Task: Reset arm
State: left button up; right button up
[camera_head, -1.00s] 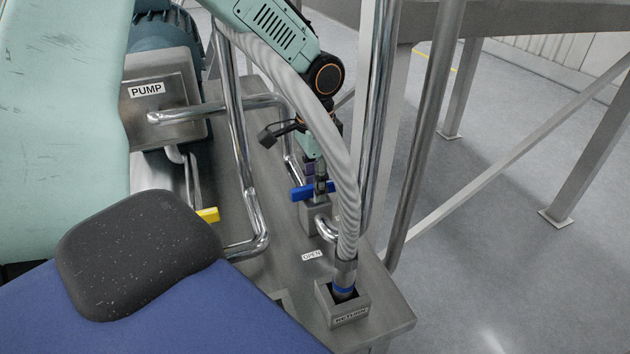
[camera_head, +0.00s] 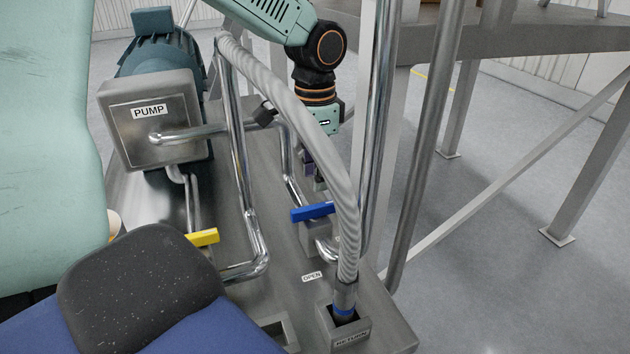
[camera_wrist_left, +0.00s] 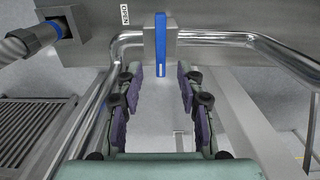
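The blue handle (camera_wrist_left: 160,45) shows ahead of the gap, apart from both fingers. My right gripper is not in view.
A grey ribbed hose (camera_head: 337,150) arches close in front of my left arm into the RETURN socket (camera_head: 350,336). Steel pipes (camera_head: 371,150), the pump box (camera_head: 150,130) and a yellow handle (camera_head: 203,237) stand around. Open floor (camera_head: 500,270) lies to the right.

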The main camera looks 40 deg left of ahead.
aim_at(315, 206)
pick_arm(q)
jog(key=shift+w, duration=0.1)
dwell(0.3)
notch_tip(315, 206, down, 8)
jog(key=shift+a, duration=0.1)
jog(key=shift+r+m, duration=0.1)
jog(key=shift+m, duration=0.2)
dwell(0.4)
